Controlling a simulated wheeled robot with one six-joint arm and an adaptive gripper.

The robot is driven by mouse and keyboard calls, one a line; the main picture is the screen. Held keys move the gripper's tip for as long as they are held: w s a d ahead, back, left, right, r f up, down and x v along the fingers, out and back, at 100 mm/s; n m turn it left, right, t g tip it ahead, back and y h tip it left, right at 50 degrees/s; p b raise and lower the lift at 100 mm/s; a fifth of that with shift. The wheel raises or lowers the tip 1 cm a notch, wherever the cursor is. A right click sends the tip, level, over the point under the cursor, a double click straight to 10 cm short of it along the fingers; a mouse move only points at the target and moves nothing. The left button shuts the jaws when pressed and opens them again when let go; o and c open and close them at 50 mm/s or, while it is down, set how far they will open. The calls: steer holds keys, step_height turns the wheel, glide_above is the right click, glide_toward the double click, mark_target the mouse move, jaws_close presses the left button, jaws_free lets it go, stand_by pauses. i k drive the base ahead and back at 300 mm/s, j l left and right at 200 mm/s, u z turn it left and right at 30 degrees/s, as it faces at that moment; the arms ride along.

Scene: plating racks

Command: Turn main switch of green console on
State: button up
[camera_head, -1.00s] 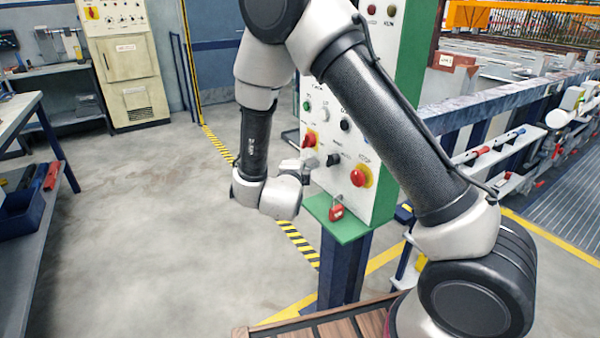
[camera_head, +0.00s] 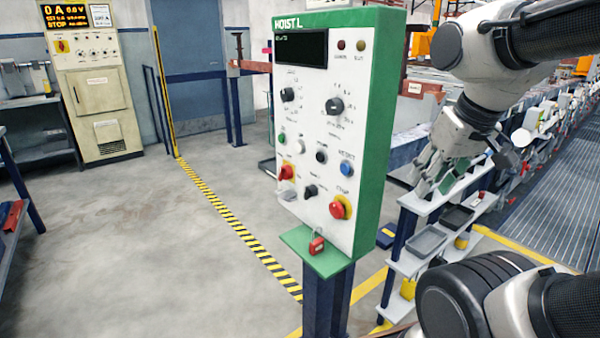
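The green console (camera_head: 370,130) stands upright in the middle, its white front panel labelled HOIST L. A red rotary handle on yellow (camera_head: 286,172), which looks like the main switch, is at the lower left of the panel; its exact position is too small to read. A red mushroom button on yellow (camera_head: 340,208) is at the lower right. A red padlock (camera_head: 317,245) is at the small green ledge below the panel. My gripper (camera_head: 432,188) is right of the console, apart from it, pointing down with fingers spread and nothing seen between them.
Black knobs (camera_head: 334,105) and small coloured buttons crowd the panel. Shelves with grey trays (camera_head: 427,241) stand below my gripper. A beige cabinet (camera_head: 95,95) with a lit display is at the back left. The floor left of the console is clear.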

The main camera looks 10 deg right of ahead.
mark_target(286, 171)
steer(key=j+z, duration=0.8)
steer(key=j, duration=0.45)
steer(key=k+j+z, duration=0.1)
steer(key=j, duration=0.35)
steer(key=k+j, duration=0.15)
steer(key=j, duration=0.3)
steer(key=j+z, duration=0.15)
steer(key=j, duration=0.3)
steer(key=k, duration=0.05)
